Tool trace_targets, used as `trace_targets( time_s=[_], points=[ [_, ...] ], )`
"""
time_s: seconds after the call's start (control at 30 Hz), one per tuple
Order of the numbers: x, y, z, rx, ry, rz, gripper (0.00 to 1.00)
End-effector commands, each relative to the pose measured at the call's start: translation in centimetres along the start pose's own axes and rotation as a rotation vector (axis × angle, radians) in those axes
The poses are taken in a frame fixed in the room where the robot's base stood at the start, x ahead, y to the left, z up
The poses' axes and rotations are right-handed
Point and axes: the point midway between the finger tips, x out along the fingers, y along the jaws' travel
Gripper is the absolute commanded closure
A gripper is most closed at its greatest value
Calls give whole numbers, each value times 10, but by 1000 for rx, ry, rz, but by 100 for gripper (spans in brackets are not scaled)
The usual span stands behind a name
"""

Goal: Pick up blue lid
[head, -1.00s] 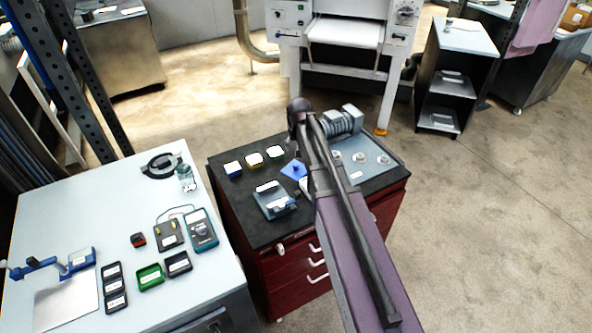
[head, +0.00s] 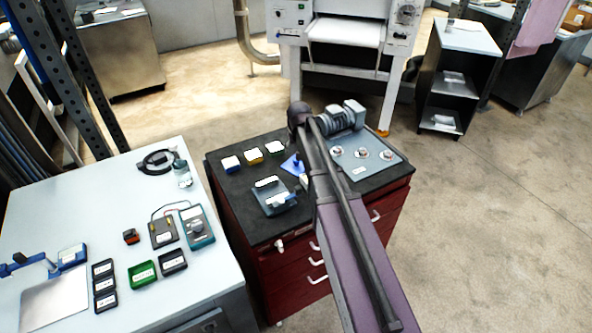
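The blue lid (head: 290,167) lies on the dark top of the red drawer cabinet. It looks like a flat blue plate turned cornerwise, with a small raised blue part near its right side. My arm crosses the cabinet from the lower right and passes just right of the lid, covering what lies behind it. The gripper's fingers cannot be made out; they are hidden by the arm, so their state and their distance from the lid do not show.
A grey panel with round fittings (head: 365,160) is at right. A white table (head: 60,210) holds meters and bins.

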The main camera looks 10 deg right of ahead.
Motion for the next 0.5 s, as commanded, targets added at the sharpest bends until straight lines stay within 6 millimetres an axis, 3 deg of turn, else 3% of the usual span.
trace_targets(
  time_s=[0.2, 0.5],
  points=[
    [20, 0, 0, 0, 0, 0, 24],
    [25, 1, 0, 1, 0, 0, 24]
  ],
)
